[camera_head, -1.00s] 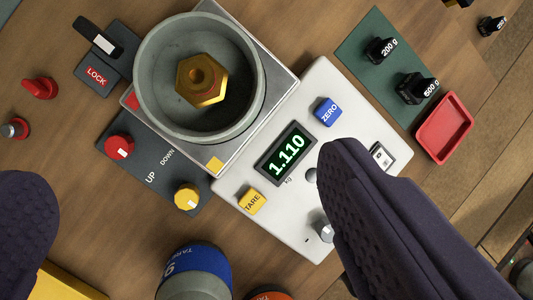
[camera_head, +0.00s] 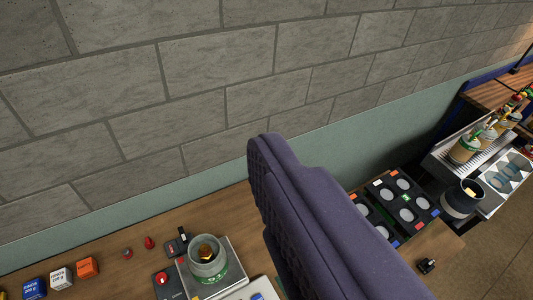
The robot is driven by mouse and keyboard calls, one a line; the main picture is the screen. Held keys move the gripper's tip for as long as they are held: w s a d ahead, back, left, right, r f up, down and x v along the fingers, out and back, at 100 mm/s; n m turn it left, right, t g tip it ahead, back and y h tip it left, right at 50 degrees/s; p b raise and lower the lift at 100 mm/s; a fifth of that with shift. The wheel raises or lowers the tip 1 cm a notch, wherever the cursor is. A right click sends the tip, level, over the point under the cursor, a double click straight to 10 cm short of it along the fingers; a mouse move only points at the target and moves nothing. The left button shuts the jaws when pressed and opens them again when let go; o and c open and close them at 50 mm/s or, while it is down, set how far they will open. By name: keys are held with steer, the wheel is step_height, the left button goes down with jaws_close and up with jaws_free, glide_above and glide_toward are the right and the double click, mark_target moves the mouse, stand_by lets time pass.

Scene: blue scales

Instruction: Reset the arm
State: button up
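A dark purple finger of my gripper (camera_head: 275,160) stands large in the middle and lower right of the view, with its ridged pad on the left side. The other finger does not show, so the gap between them cannot be judged. Nothing is seen held. Below and to the left, apart from the finger, a grey-green round pot (camera_head: 208,272) stands on the scale's plate (camera_head: 236,262), with a brass piece (camera_head: 205,251) inside. The scale's white body (camera_head: 250,291) is cut off by the bottom edge, and its display is not seen.
A grey block wall (camera_head: 190,90) runs behind the wooden counter (camera_head: 110,250). Small labelled blocks, orange (camera_head: 87,267), white (camera_head: 61,278) and blue (camera_head: 34,289), stand at left. A dark panel with round wells (camera_head: 407,198) and a dark pot (camera_head: 461,198) are at right.

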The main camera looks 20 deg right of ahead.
steer(key=shift+r, duration=0.15)
step_height(320, 180, down, 17)
steer(key=b, duration=1.7)
